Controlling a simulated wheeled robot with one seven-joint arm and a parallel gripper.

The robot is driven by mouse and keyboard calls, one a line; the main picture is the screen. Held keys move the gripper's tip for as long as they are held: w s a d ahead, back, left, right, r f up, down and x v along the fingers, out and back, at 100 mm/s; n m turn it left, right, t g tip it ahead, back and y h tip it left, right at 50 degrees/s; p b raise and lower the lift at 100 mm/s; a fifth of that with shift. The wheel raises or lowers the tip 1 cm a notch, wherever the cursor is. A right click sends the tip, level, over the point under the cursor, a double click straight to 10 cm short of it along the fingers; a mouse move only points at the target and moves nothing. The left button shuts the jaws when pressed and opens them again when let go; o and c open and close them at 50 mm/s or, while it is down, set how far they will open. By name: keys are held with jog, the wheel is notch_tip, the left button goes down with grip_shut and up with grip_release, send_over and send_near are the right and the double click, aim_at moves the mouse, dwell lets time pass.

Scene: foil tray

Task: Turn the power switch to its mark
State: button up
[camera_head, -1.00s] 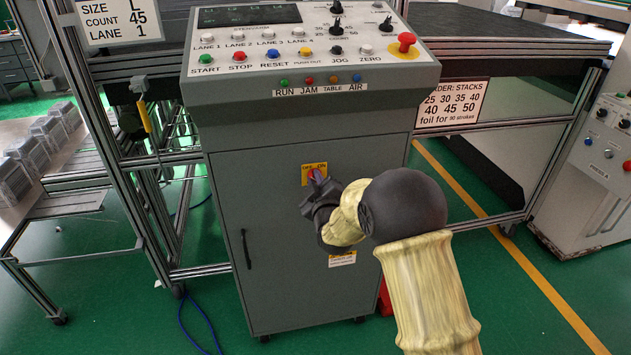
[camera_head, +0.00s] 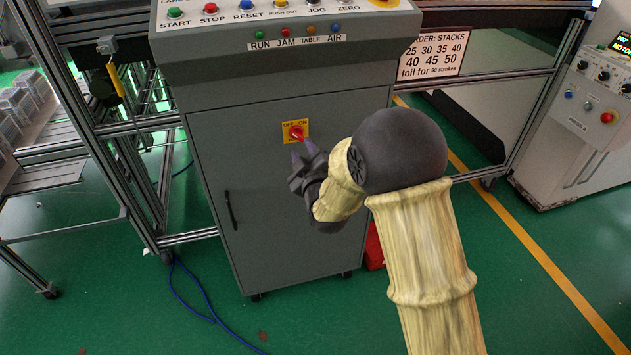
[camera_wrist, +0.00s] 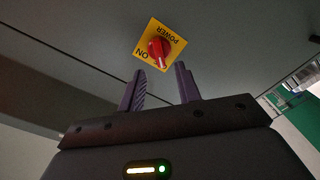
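The power switch is a red knob (camera_head: 296,132) on a yellow plate (camera_head: 287,138) on the grey cabinet's front. OFF is printed at upper left and ON at upper right in the head view. In the wrist view the red knob (camera_wrist: 158,48) shows just beyond my fingertips, with ON and POWER readable on the plate (camera_wrist: 143,43). Which way the knob points is hard to tell. My gripper (camera_head: 303,153) is just below and in front of the switch. In the wrist view its two purple fingers (camera_wrist: 160,70) are apart with nothing between them.
The grey cabinet (camera_head: 290,210) has a black handle (camera_head: 230,210) at lower left and a button panel above. A metal frame (camera_head: 90,130) stands at left. A blue cable (camera_head: 200,312) lies on the green floor. A second machine (camera_head: 580,120) stands at right.

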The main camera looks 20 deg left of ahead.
jog(key=v, duration=1.1)
jog(key=shift+b, duration=0.45)
jog(key=shift+w+d, duration=0.1)
jog(key=shift+d, duration=0.05)
